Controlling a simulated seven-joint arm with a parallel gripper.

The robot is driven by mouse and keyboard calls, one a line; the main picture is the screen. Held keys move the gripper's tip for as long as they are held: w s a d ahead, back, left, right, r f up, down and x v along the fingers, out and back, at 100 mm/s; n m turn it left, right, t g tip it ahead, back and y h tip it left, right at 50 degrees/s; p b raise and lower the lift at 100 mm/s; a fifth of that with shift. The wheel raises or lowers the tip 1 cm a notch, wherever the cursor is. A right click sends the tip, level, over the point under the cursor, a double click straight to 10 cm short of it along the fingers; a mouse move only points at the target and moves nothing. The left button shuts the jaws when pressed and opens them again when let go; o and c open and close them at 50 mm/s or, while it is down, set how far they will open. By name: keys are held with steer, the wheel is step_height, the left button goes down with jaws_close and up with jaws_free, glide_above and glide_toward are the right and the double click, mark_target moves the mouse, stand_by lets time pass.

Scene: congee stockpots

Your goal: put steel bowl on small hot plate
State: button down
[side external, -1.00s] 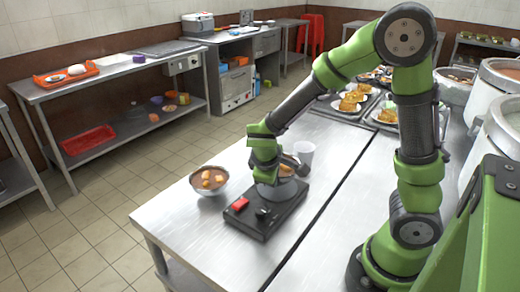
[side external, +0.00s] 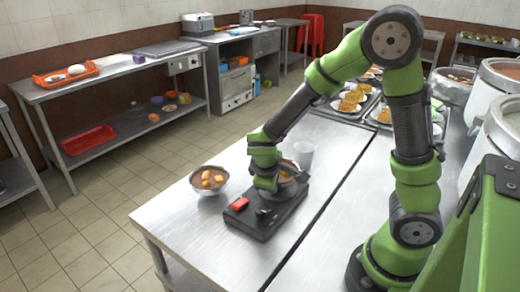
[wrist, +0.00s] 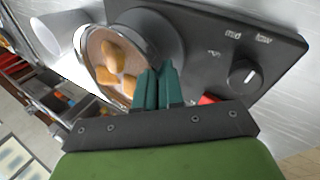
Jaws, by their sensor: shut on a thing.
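The steel bowl (wrist: 118,62), with a shiny rim, brown contents and pale orange chunks, is at my gripper's fingertips in the wrist view. My gripper (wrist: 158,72) is shut on its near rim. In the side view the bowl (side external: 288,173) is mostly hidden behind my gripper (side external: 270,183), above the far end of the small hot plate (side external: 258,218). The wrist view shows the bowl overlapping the left part of the hot plate's dark round heating surface (wrist: 165,35). I cannot tell whether they touch.
A similar filled bowl (side external: 209,181) stands on the steel table left of the hot plate. A pale cup (side external: 304,154) stands close behind the held bowl. Trays with plated food (side external: 350,103) lie farther back. The table's front left is clear.

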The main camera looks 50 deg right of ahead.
steer(key=shift+f, duration=0.3)
steer(key=c, duration=1.2)
jaws_free()
steer(key=shift+c, duration=1.3)
steer(key=shift+v, duration=2.55)
steer(key=shift+r, duration=0.1)
